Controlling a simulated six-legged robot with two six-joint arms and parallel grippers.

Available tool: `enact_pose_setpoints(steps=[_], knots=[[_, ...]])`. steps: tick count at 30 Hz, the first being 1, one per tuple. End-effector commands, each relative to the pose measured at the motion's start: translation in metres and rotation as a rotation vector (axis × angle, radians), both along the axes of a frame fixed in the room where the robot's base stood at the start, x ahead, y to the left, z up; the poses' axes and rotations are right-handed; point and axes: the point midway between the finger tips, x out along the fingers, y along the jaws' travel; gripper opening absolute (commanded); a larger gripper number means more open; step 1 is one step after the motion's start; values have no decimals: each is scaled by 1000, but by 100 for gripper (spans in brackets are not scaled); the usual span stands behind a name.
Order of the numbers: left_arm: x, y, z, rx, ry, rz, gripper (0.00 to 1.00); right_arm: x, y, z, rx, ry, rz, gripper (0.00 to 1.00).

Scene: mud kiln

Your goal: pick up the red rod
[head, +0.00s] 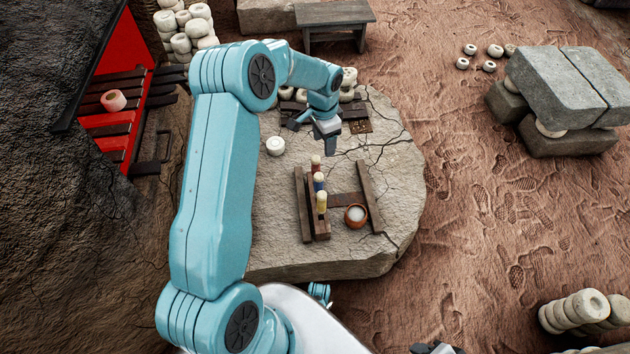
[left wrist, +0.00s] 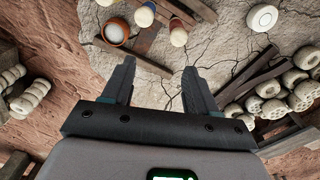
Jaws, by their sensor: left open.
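The red rod (head: 316,162) stands upright at the far end of a row in a dark wooden rack (head: 304,205) on the stone slab. It has a pale top; in the left wrist view the red rod (left wrist: 179,37) shows just beyond the fingertips, nearer the right finger. A blue rod (head: 319,181) and a yellow rod (head: 321,202) stand in the same row. My left gripper (head: 328,143) is open and empty, pointing down behind the red rod and apart from it. Its fingers (left wrist: 160,70) also show in the left wrist view. My right gripper is not clearly visible.
A brown bowl (head: 356,215) with white contents sits right of the rods, by a wooden bar (head: 370,196). A white ring (head: 275,146) lies left of my gripper. Dark slats and pale rings crowd the slab's back. The slab's right side is clear.

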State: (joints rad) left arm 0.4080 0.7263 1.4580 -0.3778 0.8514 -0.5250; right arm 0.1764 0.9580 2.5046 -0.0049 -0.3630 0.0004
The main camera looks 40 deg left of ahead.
Motion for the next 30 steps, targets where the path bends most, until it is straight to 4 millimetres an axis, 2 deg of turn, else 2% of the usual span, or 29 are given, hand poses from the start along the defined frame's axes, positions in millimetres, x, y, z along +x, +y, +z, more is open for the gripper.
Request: enact_pose_setpoints(steps=[1, 4, 6, 18, 26, 30], knots=[[0, 9, -4, 15, 2, -2, 58, 0, 0, -12, 0, 0, 0, 43], [-1, 19, 0, 33, 11, -10, 58, 0, 0, -16, 0, -1, 0, 43], [-3, 20, -5, 37, 16, -12, 58, 0, 0, -19, 0, -1, 0, 43], [-5, 20, -92, 35, 17, -11, 58, 0, 0, -44, 0, 0, 0, 43], [-5, 23, -110, 36, 15, -11, 58, 0, 0, -48, 0, -1, 0, 43], [-5, 26, -128, 36, 15, -10, 58, 2, -1, -58, -1, -3, -5, 43]])
